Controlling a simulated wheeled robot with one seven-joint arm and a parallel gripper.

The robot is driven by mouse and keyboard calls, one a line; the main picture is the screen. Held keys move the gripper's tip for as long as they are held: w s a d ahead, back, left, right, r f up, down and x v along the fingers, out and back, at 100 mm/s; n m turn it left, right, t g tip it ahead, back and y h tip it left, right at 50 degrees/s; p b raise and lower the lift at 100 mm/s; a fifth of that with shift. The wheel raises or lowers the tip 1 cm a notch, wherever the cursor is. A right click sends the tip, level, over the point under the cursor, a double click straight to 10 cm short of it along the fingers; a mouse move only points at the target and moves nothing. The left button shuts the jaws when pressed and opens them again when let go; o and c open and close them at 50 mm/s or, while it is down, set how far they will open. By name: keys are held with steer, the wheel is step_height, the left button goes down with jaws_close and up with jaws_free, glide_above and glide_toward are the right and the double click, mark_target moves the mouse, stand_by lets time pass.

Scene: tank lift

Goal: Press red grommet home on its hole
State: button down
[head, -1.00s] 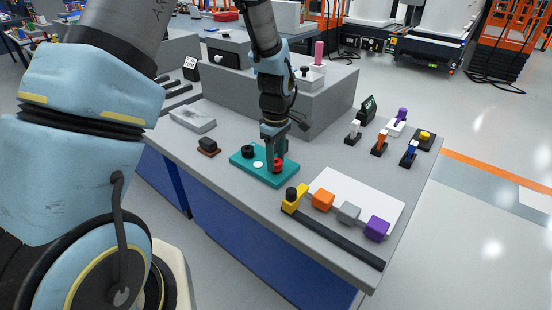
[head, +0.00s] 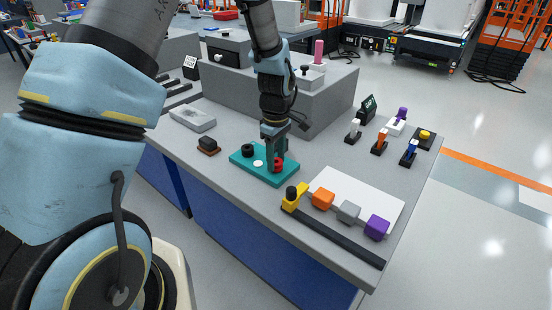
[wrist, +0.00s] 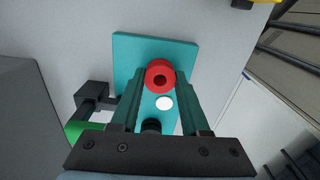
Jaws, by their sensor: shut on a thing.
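The red grommet (head: 278,165) is at the right end of the teal plate (head: 262,178) on the bench. In the wrist view the red grommet (wrist: 159,76) is a ring with a dark centre, between the tips of my gripper (wrist: 158,80). My gripper (head: 275,158) points down and is shut on the red grommet. The grommet hides its hole, and I cannot tell whether it is fully seated. A white disc (head: 258,164) lies in the middle of the plate, and a black grommet (head: 248,152) sits at its left end.
A small dark block on a brown base (head: 208,146) stands left of the plate. A yellow holder (head: 294,199) and orange, grey and purple cubes (head: 349,212) stand to the right by a white sheet (head: 352,192). A grey raised block (head: 310,108) is behind.

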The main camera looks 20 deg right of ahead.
stand_by(0.4)
jaws_free()
stand_by(0.4)
steer(key=shift+r, duration=0.1)
steer(key=shift+r+p, duration=2.65)
steer(key=shift+r, duration=0.75)
jaws_close()
steer(key=shift+f, duration=0.4)
